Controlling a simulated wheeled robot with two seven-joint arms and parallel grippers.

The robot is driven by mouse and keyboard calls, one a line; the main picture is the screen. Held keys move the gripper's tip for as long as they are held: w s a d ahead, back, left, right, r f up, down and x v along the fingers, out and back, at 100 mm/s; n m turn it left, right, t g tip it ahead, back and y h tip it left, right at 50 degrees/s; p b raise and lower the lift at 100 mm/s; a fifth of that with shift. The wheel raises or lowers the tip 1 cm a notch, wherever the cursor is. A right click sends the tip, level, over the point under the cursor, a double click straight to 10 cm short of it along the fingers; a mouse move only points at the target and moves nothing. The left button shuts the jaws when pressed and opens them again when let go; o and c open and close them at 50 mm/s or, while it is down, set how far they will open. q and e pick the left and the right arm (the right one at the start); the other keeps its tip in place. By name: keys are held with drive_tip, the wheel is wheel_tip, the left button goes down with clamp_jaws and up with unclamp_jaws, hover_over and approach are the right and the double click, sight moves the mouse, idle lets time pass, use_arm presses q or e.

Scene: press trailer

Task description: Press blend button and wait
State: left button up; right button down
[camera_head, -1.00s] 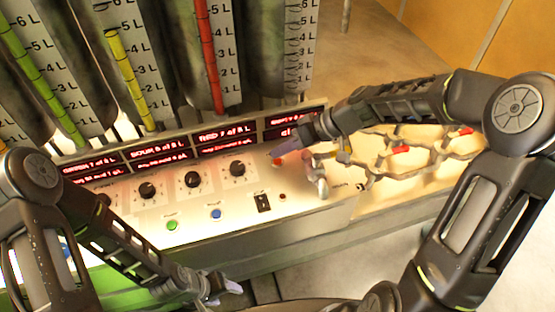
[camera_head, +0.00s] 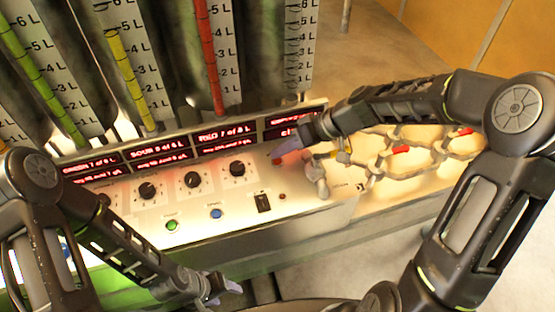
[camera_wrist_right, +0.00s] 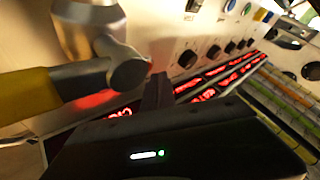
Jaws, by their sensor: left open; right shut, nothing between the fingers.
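The control panel (camera_head: 130,212) has a green button (camera_head: 172,225), a blue button (camera_head: 216,213) and a red button (camera_head: 277,161). Their labels are too small to read, so I cannot tell which is the blend button. My right gripper (camera_head: 278,154) is shut and empty, its tip at the red button below the right display. I cannot tell whether it touches or presses it. In the right wrist view a dark finger (camera_wrist_right: 158,92) points to the panel, and the red button is not clearly visible. My left gripper (camera_head: 232,287) is open and empty, low in front of the panel.
A metal valve (camera_head: 317,176) stands just right of my right gripper; its yellow handle (camera_wrist_right: 28,92) shows close in the right wrist view. Black knobs (camera_head: 193,180) and red-lit displays (camera_head: 228,138) line the panel. Tall graduated tubes (camera_head: 210,50) stand behind. Pipework (camera_head: 400,160) is at the right.

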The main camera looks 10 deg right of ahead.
sight(281, 161)
drive_tip(key=shift+f+b, duration=0.45)
drive_tip(key=shift+b, duration=0.3)
drive_tip(key=shift+f+b, duration=0.35)
drive_tip(key=shift+b, duration=0.15)
idle(0.8)
drive_tip(key=shift+r, duration=0.8)
drive_tip(key=shift+r+p, duration=1.45)
drive_tip(key=shift+r, duration=1.05)
